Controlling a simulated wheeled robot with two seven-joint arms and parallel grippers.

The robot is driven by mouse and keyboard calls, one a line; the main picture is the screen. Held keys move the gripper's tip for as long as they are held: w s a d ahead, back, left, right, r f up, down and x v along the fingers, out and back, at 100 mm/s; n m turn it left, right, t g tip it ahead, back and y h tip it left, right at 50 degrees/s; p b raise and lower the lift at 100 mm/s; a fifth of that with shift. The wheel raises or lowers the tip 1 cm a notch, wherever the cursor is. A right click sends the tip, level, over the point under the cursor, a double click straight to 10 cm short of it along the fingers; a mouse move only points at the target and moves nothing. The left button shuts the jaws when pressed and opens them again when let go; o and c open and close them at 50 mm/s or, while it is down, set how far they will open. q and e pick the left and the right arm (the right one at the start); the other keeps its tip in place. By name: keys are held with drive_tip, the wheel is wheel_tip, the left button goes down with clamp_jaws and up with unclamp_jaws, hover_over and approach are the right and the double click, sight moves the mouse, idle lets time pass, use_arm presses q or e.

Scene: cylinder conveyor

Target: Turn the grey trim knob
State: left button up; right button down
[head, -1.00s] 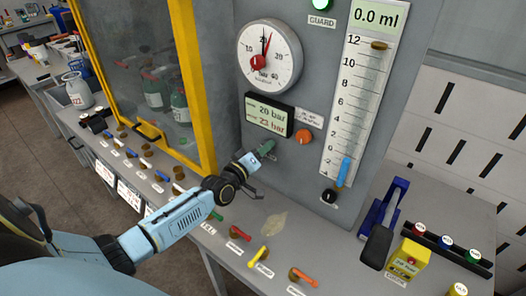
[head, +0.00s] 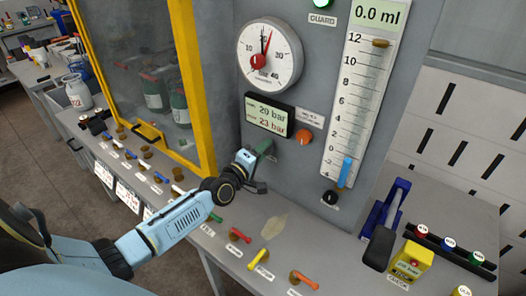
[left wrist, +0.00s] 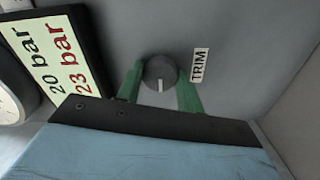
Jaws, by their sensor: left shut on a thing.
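The grey trim knob (left wrist: 160,72) shows in the left wrist view, on the grey panel beside a TRIM label (left wrist: 200,66). A pale pointer mark on it faces the bottom of that view. My left gripper (left wrist: 160,85) has its green fingers on either side of the knob, shut on it. In the head view my left gripper (head: 262,150) reaches the panel just below the pressure display (head: 269,115); the knob is hidden there. The display reads 20 bar above and 23 bar below. My right gripper is not in view.
A round gauge (head: 270,58) sits above the display, and an orange knob (head: 304,136) and black knob (head: 330,198) are to the right. Several coloured valve handles line the bench below. A yellow-framed guard (head: 198,90) stands at left.

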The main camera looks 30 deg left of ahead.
use_arm(q)
drive_tip(key=o, duration=1)
drive_tip(key=s+a, duration=0.1)
drive_tip(key=s, duration=1.2)
drive_tip(key=shift+s+p, duration=0.25)
drive_tip(key=shift+p, duration=0.2)
